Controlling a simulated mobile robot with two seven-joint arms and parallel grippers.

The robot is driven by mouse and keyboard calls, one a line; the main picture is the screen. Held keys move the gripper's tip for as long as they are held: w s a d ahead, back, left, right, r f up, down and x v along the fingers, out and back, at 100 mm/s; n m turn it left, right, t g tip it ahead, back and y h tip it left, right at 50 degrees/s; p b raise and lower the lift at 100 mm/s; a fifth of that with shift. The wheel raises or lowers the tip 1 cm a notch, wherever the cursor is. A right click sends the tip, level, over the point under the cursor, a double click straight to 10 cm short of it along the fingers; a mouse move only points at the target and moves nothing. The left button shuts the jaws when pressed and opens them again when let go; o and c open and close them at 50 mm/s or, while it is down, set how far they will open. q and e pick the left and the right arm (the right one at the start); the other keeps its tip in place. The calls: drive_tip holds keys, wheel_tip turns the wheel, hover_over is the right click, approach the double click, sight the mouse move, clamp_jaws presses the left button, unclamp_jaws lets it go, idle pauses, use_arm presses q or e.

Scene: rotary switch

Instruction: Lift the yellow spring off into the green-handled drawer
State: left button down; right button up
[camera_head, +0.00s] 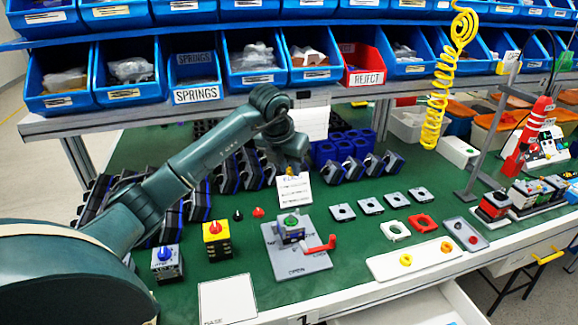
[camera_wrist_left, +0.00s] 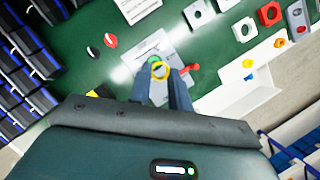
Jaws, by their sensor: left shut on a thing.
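My left gripper (camera_head: 291,169) is over the green bench, behind and above the grey switch fixture (camera_head: 299,262) in the head view. In the left wrist view its fingers (camera_wrist_left: 160,80) are shut on the yellow spring (camera_wrist_left: 160,69), which shows as a small ring between the tips. The spring is too small to make out surely in the head view. A switch body with a green top (camera_head: 290,221) sits on the fixture, beside a red lever (camera_head: 320,245). An open white drawer (camera_head: 425,307) shows at the bench's front; its handle is not clear. My right gripper is out of view.
A white tray (camera_head: 385,266) with two yellow rings lies right of the fixture. Blue-knob (camera_head: 166,263) and yellow-bodied (camera_head: 216,241) switches stand to its left. A coiled yellow hose (camera_head: 436,100) hangs at right. A yellow-handled drawer (camera_head: 548,257) is at far right.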

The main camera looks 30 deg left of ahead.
use_arm(q)
drive_tip(key=shift+r+p, duration=0.3)
drive_tip(key=shift+r, duration=0.25)
drive_tip(key=shift+r+p, duration=0.45)
drive_tip(key=shift+r, duration=0.35)
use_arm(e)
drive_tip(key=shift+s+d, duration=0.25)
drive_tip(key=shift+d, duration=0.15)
use_arm(q)
drive_tip(key=shift+f, duration=0.1)
